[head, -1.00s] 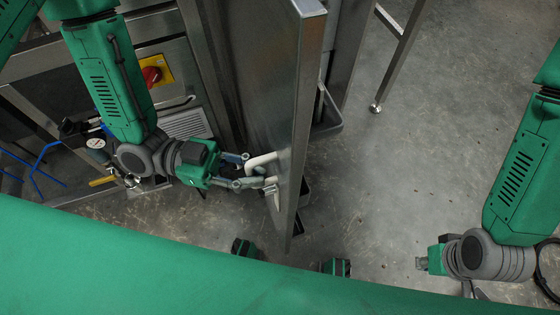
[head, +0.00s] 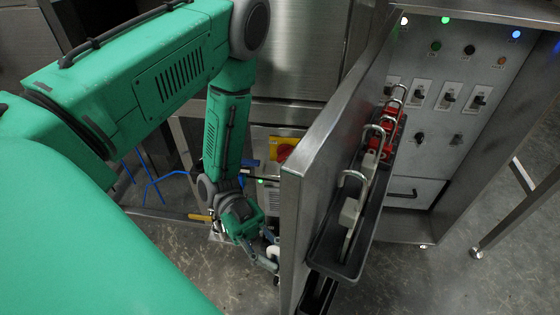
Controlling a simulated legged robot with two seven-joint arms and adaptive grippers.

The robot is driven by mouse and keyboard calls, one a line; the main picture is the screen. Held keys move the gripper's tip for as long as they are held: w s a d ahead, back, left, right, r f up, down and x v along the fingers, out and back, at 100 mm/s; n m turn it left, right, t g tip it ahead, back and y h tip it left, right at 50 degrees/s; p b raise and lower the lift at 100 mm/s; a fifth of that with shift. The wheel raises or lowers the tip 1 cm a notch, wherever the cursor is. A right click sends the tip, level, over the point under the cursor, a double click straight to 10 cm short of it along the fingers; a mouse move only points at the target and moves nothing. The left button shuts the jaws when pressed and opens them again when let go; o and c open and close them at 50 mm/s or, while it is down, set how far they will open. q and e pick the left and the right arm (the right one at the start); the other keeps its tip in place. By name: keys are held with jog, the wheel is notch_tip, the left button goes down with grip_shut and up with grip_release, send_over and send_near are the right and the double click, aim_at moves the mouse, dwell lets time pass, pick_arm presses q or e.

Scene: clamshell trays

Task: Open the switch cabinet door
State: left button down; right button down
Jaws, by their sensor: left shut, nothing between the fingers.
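The switch cabinet door (head: 322,150) is a metal panel standing wide open, seen nearly edge-on. Behind it to the right the cabinet interior (head: 455,105) shows switches and lit lamps. The door's inner side carries black trays (head: 352,225) with padlocks and red parts. My left gripper (head: 270,262) is at the outer face of the door, low down beside the pale handle (head: 268,236). Its fingers are shut and partly hidden by the door edge; whether they touch the handle I cannot tell. My right gripper is out of view.
A yellow panel with a red rotary switch (head: 285,152) is on the machine behind my left arm. Blue hoses (head: 150,180) hang at the left. A metal stand leg (head: 505,222) is at the right. The concrete floor (head: 430,280) at lower right is clear.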

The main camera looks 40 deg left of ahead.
pick_arm(q)
jog(key=shift+w+a+r, duration=0.1)
jog(key=shift+w, duration=0.3)
jog(key=c, duration=1.6)
grip_release()
jog(key=shift+o, duration=0.2)
jog(key=shift+a, duration=0.15)
jog(key=shift+s+a, duration=0.1)
jog(key=v, duration=0.8)
jog(key=shift+f, duration=0.2)
